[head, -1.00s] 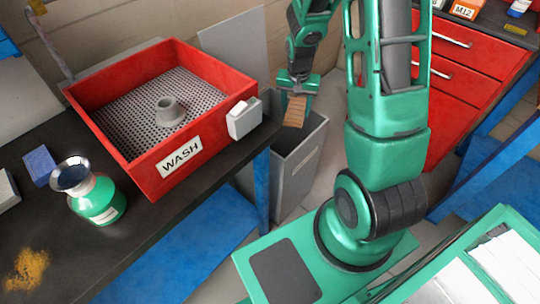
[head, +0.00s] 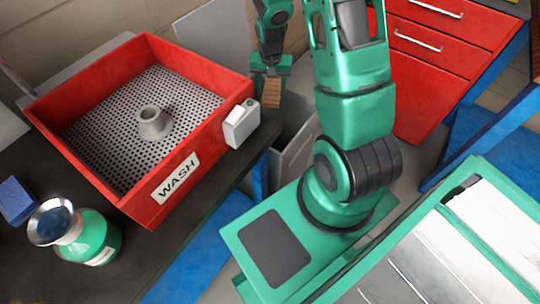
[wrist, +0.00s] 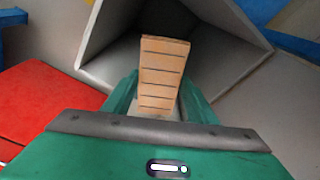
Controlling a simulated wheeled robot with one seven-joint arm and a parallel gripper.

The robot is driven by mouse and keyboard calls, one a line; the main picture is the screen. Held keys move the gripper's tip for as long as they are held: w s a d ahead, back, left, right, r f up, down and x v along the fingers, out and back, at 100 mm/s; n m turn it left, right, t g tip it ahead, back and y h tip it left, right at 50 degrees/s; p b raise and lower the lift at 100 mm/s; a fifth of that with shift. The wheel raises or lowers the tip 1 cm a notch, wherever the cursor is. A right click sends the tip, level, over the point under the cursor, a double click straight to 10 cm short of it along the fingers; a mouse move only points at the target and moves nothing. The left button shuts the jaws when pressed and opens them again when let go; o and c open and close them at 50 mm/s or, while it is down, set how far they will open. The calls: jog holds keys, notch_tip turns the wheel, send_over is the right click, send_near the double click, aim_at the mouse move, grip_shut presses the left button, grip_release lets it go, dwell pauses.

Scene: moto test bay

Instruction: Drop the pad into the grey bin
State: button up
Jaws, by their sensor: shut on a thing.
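My gripper (head: 271,78) is shut on the pad (head: 271,95), a tan, slatted block that hangs down from the jaws. In the wrist view the pad (wrist: 161,75) sticks out ahead of the green fingers (wrist: 159,105), in front of the dark open mouth of the grey bin (wrist: 236,62). In the head view the grey bin (head: 297,150) stands on the floor beside the bench, partly hidden behind my arm. The pad appears above or at the bin's opening; the exact height is hard to tell.
A red wash tray (head: 160,199) with a perforated floor and a grey cup (head: 152,122) stands on the dark bench (head: 136,254). A green bottle (head: 97,238) and a blue block (head: 16,200) are at front left. Red drawers (head: 440,60) stand behind my arm.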

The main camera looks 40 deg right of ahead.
jog(key=shift+f, duration=0.95)
jog(key=o, duration=1.1)
jog(key=shift+a, duration=0.1)
notch_tip(320, 180, up, 11)
jog(key=s+a, duration=0.1)
jog(key=shift+f, duration=0.2)
jog(key=s+r, duration=0.5)
jog(key=s, duration=0.4)
jog(key=s+r+n+y, duration=0.1)
jog(key=s+r, duration=0.4)
jog(key=s, duration=0.4)
jog(key=s+a+r+n+g, duration=0.1)
jog(key=s+r, duration=0.5)
jog(key=s, duration=0.3)
jog(key=shift+s, duration=0.15)
